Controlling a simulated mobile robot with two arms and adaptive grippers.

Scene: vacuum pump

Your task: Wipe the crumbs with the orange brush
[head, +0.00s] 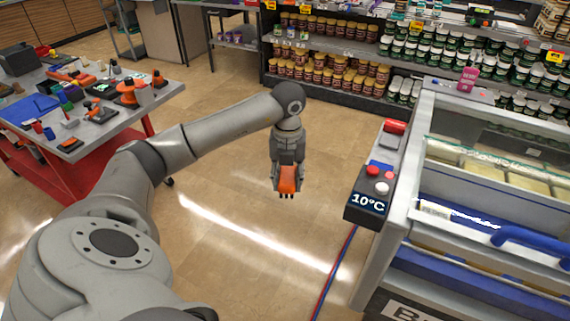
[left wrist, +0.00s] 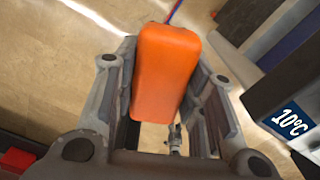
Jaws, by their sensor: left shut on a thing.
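My left gripper (head: 287,188) is shut on the orange brush (head: 288,178) and holds it in the air over the floor, between the red cart and the freezer. Short dark parts show under the orange body in the head view. In the left wrist view the brush (left wrist: 163,70) is a smooth orange block between the two grey fingers of the gripper (left wrist: 168,85). I cannot make out any crumbs in either view. My right gripper is not in view.
A freezer case (head: 410,150) with a 10°C display (head: 368,203) stands at the right. A red cart (head: 50,187) full of tools is at the left. Shelves of jars (head: 345,60) line the back. Red and blue hoses (head: 335,275) cross the floor. The middle floor is clear.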

